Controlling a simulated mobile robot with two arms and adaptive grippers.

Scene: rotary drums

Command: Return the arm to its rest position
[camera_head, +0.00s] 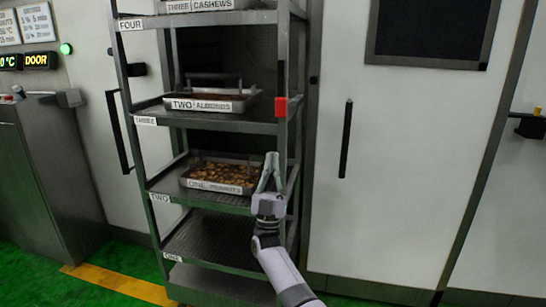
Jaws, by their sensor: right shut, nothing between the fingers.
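My right arm comes up from the bottom of the head view. Its gripper (270,166) is shut and empty, with the fingers pointing up. It stands in front of the rack's right side, near the right end of the tray of peanuts (218,189). I cannot tell whether it touches the rack. My left gripper is not in view.
A metal rack (215,128) with labelled shelves holds the peanut tray, an almond tray (211,105) above it and a cashew tray (200,6) at the top. A red block (281,107) sits on the right post. White doors (400,170) stand behind. Green floor (110,270) shows lower left.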

